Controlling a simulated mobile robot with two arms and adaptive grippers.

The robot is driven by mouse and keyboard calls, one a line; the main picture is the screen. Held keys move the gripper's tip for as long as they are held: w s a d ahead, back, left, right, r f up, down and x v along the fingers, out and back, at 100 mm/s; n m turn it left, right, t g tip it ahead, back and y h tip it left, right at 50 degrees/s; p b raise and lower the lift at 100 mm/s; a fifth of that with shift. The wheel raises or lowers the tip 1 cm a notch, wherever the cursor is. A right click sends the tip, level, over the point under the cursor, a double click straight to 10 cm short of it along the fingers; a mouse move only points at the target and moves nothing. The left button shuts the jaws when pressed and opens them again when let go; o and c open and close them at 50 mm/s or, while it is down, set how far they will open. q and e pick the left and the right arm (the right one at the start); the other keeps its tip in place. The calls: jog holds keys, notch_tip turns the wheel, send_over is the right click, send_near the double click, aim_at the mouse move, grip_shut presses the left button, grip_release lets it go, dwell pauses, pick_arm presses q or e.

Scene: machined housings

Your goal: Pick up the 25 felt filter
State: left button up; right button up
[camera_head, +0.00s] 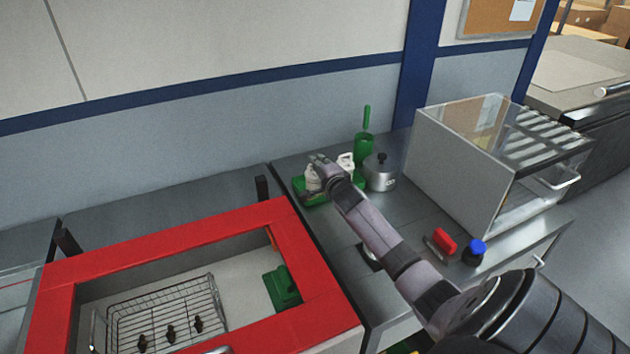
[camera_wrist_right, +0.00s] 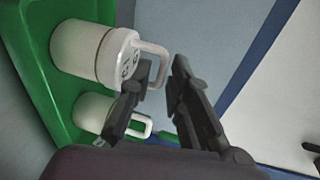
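Two white canisters with loop handles, which look like the felt filters, stand in a green tray (camera_head: 313,199). In the right wrist view the larger-looking canister (camera_wrist_right: 75,48) has a dark mark on its lid that I cannot read surely. The second canister (camera_wrist_right: 90,112) is below it, partly behind a finger. In the head view one canister (camera_head: 312,181) is under my right gripper (camera_head: 318,160), and another (camera_head: 346,161) is just right. My right gripper (camera_wrist_right: 162,66) is open, its fingertips apart near the first canister's handle (camera_wrist_right: 163,62); contact is unclear. My left gripper is not in view.
A grey lidded pot (camera_head: 380,175) and a green cup (camera_head: 364,148) stand right of the tray. A clear-topped cabinet (camera_head: 460,170), red block (camera_head: 444,240) and blue-capped jar (camera_head: 474,254) are further right. A red-rimmed basin (camera_head: 320,300) with a wire basket (camera_head: 165,315) is left.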

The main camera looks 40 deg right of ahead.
jog(key=shift+c, duration=0.4)
grip_shut()
jog(key=shift+s, duration=0.1)
